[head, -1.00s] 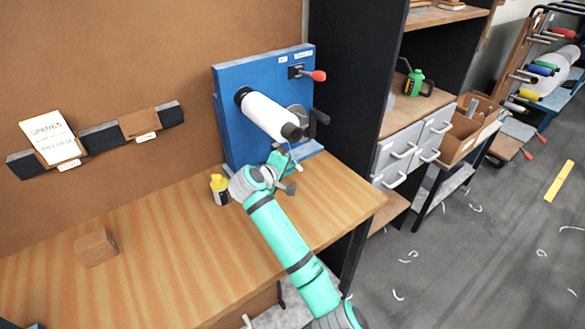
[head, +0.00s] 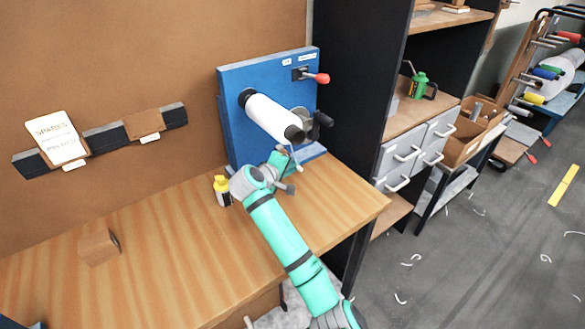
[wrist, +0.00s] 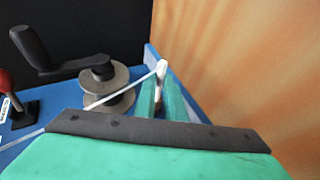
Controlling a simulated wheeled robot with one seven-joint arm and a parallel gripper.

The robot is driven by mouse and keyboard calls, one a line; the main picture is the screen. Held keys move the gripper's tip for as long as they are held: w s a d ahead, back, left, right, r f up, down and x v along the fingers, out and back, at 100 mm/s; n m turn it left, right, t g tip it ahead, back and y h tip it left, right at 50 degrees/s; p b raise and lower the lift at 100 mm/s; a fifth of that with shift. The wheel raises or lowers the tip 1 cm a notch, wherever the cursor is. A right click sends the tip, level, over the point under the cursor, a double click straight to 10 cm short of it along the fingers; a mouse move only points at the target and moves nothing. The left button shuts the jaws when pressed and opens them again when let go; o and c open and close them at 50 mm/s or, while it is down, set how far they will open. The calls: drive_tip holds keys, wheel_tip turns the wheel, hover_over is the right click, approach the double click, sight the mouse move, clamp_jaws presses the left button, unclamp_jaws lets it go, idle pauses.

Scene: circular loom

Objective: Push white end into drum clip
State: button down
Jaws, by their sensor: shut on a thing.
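My gripper (wrist: 160,98) is shut on the white end (wrist: 161,68), a short pale piece whose tip sticks up between the green fingers. A thin white strand (wrist: 125,83) runs from it to the left, past a grey spool. In the head view, my gripper (head: 284,160) is just below the free end of the white drum (head: 270,116), close to the blue panel (head: 238,135). The strand shows there as a thin pale line beside the drum's dark end cap. The drum is not seen in the wrist view. I cannot make out the clip.
A grey spool (wrist: 110,92) with a black crank handle (wrist: 45,55) is beside my fingers. A red-knobbed lever (head: 318,78) is at the panel's upper right.

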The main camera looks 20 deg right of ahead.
drive_tip(key=shift+w+a, duration=0.1)
drive_tip(key=shift+w, duration=0.3)
drive_tip(key=shift+w+a, duration=0.15)
drive_tip(key=shift+w, duration=0.2)
drive_tip(key=c, duration=1.7)
unclamp_jaws()
drive_tip(key=shift+c, duration=0.2)
drive_tip(key=shift+s, duration=0.1)
drive_tip(key=v, duration=1)
drive_tip(key=shift+s+a+r, duration=0.15)
drive_tip(key=shift+s+a, duration=0.05)
drive_tip(key=shift+s, duration=0.05)
